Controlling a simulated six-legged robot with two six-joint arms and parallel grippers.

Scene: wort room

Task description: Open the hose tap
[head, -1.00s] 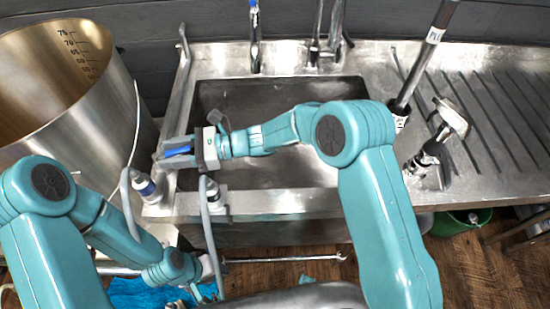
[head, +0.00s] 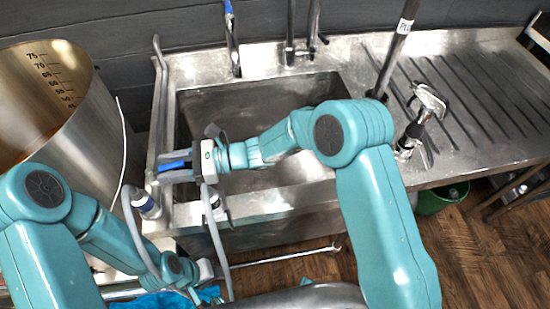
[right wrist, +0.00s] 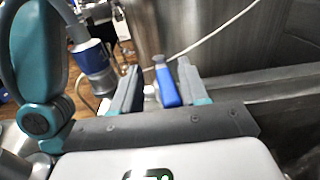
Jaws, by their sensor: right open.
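The hose tap shows as a blue lever (head: 174,165) at the sink's left front corner. My right gripper (head: 162,168) is open there, with the blue lever between its fingers. In the right wrist view the lever (right wrist: 167,86) stands between the two fingers (right wrist: 159,68), closer to the right one, with a gap to the left one. The tap's body is mostly hidden. A grey hose (head: 136,232) with a blue-banded fitting (head: 147,206) is just below. My left gripper (head: 207,272) is low in front of the sink, and its fingers are too hidden to read.
The steel sink (head: 262,190) has taps at its back edge, one blue-topped (head: 231,35). A large steel pot (head: 85,125) stands at left. A second grey hose (head: 216,245) hangs in front. A spray head (head: 428,100) stands on the drainboard (head: 480,115) at right.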

